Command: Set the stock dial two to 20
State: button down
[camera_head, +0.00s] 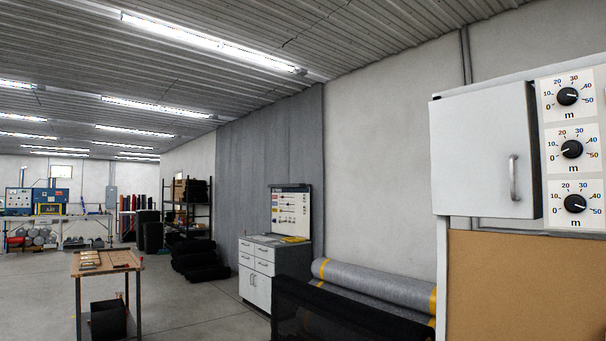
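Three black dials stand in a column on white plates on the panel at the right. Each has a scale from 0 to 50 marked "m". The top dial (567,96) has its pointer toward the right, near the 40 to 50 side. The middle dial (571,149) appears to point left and slightly down, near the low end of its scale. The bottom dial (575,203) points right, near 50. No plate shows a number naming its dial. My gripper is not in view.
A grey cabinet door with a handle (514,178) is left of the dials, above a brown board (520,285). Grey rolls (375,285) and a dark mesh-like roll (340,312) lie left of it. A drawer cabinet (262,270) and wooden-topped table (105,262) stand further left, with open floor between.

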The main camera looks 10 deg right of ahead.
aim_at(572, 149)
jog(key=z, duration=2.1)
